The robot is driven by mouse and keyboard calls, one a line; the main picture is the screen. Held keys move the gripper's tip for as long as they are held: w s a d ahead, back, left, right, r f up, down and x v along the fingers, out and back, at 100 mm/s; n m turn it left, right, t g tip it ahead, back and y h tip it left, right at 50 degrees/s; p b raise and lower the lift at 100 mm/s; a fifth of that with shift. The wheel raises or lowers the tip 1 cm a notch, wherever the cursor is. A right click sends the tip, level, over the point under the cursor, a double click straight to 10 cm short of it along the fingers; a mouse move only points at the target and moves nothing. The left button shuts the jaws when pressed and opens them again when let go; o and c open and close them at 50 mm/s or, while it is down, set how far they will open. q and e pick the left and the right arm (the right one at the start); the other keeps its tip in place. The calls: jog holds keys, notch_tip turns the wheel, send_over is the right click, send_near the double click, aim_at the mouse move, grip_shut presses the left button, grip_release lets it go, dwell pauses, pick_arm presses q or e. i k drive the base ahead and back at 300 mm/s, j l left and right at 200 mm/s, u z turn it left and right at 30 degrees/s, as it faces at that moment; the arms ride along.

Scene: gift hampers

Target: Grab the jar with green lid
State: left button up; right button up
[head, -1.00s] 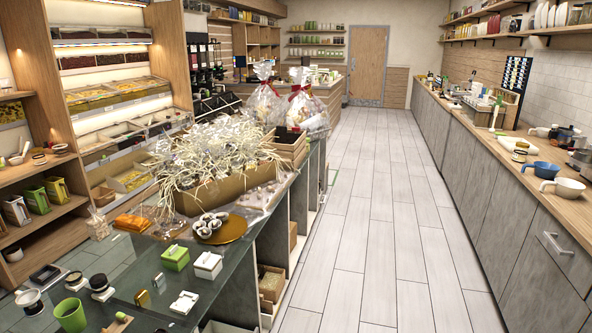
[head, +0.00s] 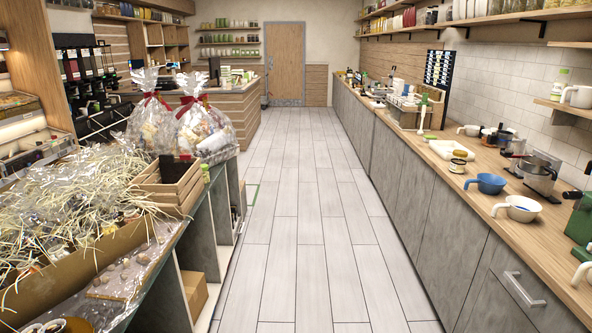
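A small pale jar with a green lid (head: 560,84) stands upright on the short wooden wall shelf at the right edge of the head view. A white cup-like vessel (head: 577,96) with a handle is beside it on the right. The jar is small in the picture and its label cannot be read. Neither of my grippers shows in the head view.
A long wooden counter (head: 476,187) runs along the right wall, with a blue pan (head: 486,184) and a white pan (head: 518,208) on it. A table with a straw-filled box (head: 75,259) stands left. The tiled aisle (head: 300,215) between them is clear.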

aim_at(205, 174)
jog(key=i, duration=1.7)
jog(key=i+u, duration=0.2)
jog(key=i, duration=0.35)
jog(key=i+l+u, duration=0.2)
jog(key=i, duration=0.35)
jog(key=i+l+u, duration=0.2)
jog(key=i, duration=0.3)
